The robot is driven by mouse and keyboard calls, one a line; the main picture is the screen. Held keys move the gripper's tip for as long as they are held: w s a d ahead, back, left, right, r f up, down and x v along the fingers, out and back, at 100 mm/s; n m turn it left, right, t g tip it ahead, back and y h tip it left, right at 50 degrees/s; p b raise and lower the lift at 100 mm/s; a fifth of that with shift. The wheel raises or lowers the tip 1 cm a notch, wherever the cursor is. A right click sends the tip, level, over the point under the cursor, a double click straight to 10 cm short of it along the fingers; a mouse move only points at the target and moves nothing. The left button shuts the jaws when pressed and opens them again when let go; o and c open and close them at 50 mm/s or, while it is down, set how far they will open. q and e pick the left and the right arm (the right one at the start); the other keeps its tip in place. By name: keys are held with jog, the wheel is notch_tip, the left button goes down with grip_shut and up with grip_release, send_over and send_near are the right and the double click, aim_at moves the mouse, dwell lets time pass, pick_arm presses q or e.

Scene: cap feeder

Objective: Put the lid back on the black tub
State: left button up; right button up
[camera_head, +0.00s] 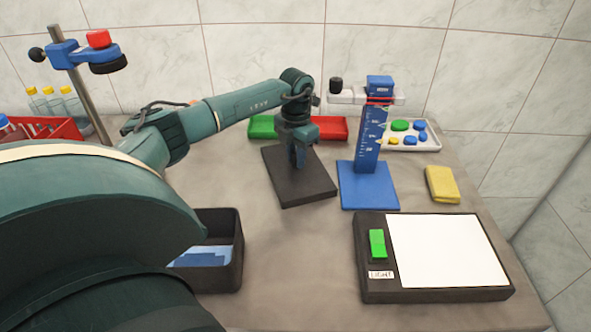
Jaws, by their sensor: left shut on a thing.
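The black tub (237,262) stands open at the front left of the table, with flat blue pieces inside. My left arm hides its left part. The lid, a dark square plate (318,188), is behind the tub and to its right, near the middle of the table. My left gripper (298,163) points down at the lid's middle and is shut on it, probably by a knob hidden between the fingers. The lid looks level and apart from the tub. I cannot tell whether it touches the table. My right gripper is not in view.
A blue gauge stand (368,185) is close right of the lid. A light box (440,255) fills the front right, with a yellow sponge (442,184) behind. Green (262,127) and red (332,128) trays stand behind the lid. The table between tub and light box is clear.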

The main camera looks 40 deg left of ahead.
pick_arm(q)
jog(key=shift+c, duration=1.3)
jog(key=shift+r+p, duration=2.1)
jog(key=shift+r, duration=0.45)
